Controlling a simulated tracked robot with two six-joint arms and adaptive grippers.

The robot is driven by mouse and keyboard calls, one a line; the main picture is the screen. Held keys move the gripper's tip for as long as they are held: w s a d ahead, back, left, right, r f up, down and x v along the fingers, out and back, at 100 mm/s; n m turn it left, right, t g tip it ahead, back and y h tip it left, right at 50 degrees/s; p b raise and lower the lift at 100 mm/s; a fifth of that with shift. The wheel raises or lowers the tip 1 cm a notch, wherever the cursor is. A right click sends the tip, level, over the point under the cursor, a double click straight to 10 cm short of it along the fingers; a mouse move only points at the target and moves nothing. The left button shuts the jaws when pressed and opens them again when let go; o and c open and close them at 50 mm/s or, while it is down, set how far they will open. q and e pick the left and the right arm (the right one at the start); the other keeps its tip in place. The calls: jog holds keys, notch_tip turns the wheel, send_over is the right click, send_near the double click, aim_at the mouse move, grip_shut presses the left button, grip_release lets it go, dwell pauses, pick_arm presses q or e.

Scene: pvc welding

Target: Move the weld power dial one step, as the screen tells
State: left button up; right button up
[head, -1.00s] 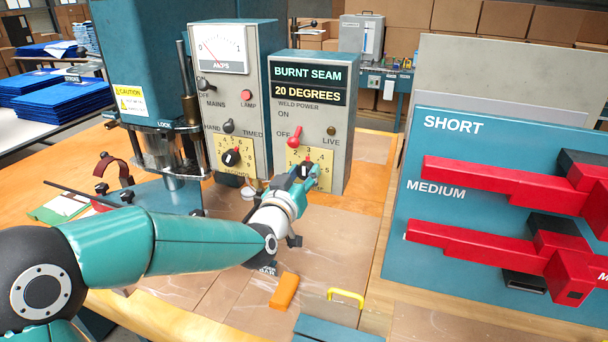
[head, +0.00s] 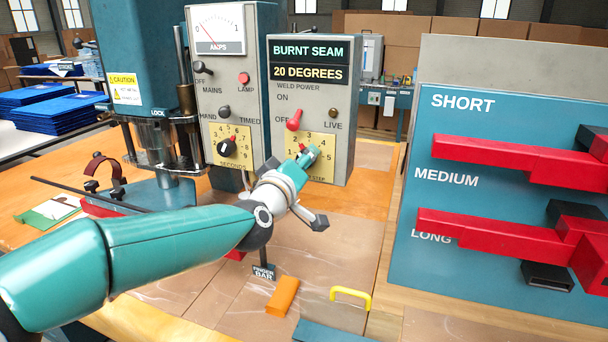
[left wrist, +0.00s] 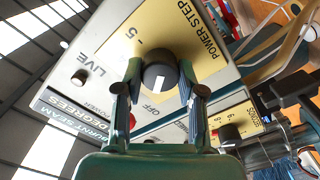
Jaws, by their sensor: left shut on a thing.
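The weld power dial is a black knob with a white mark (left wrist: 159,80), on a yellow plate marked POWER STEP. My left gripper (head: 309,155) is shut on it, one finger on each side, as the left wrist view (left wrist: 160,90) shows. There the white mark points down, toward the OFF lettering, and a 5 shows up and left of the knob. The number at the mark cannot be read. In the head view the gripper covers most of the dial. The screen (head: 309,62) reads BURNT SEAM, 20 DEGREES. My right gripper is not in view.
A red lever (head: 294,119) sits just above the dial, beside OFF. The timer dial (head: 227,148) is on the neighbouring box to the left. An orange block (head: 283,296) and a yellow handle (head: 351,295) lie in front. The blue board (head: 430,260) with red bars stands right.

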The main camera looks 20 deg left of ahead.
pick_arm(q)
jog(key=shift+a+n+b, duration=0.1)
jog(key=shift+n+b, duration=0.45)
jog(key=shift+n, duration=0.25)
jog(key=o, duration=1.1)
jog(key=shift+o, duration=0.2)
jog(key=shift+s, duration=0.1)
jog(key=s, duration=1.1)
jog(key=shift+s+a, duration=0.15)
jog(key=shift+s, duration=0.2)
jog(key=shift+f, duration=0.1)
